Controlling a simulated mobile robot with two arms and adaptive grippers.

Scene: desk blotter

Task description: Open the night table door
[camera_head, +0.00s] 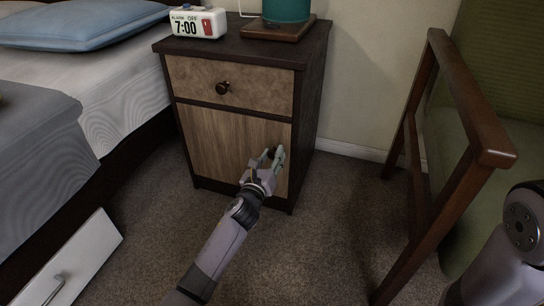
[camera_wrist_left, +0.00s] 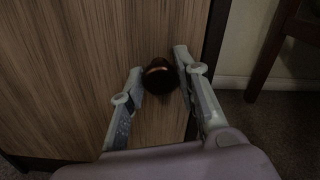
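The night table (camera_head: 312,75) stands against the wall, dark brown with lighter wood fronts. Its lower door (camera_head: 215,140) looks closed, flush with the frame. The door's round dark knob (camera_wrist_left: 159,77) is near the door's right edge in the left wrist view; in the head view it is mostly hidden by my gripper. My left gripper (camera_head: 269,156) is open in front of the door. In the wrist view its two fingers (camera_wrist_left: 158,90) are on either side of the knob, with a gap left of it; I cannot tell whether the right finger touches. My right gripper is not in view.
A drawer with a knob (camera_head: 222,88) is above the door. An alarm clock (camera_head: 198,22) and a teal lamp base (camera_head: 286,11) stand on top. A bed (camera_head: 105,75) is at left, a wooden-armed chair (camera_head: 455,100) at right. A white drawer front (camera_head: 75,262) is at lower left.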

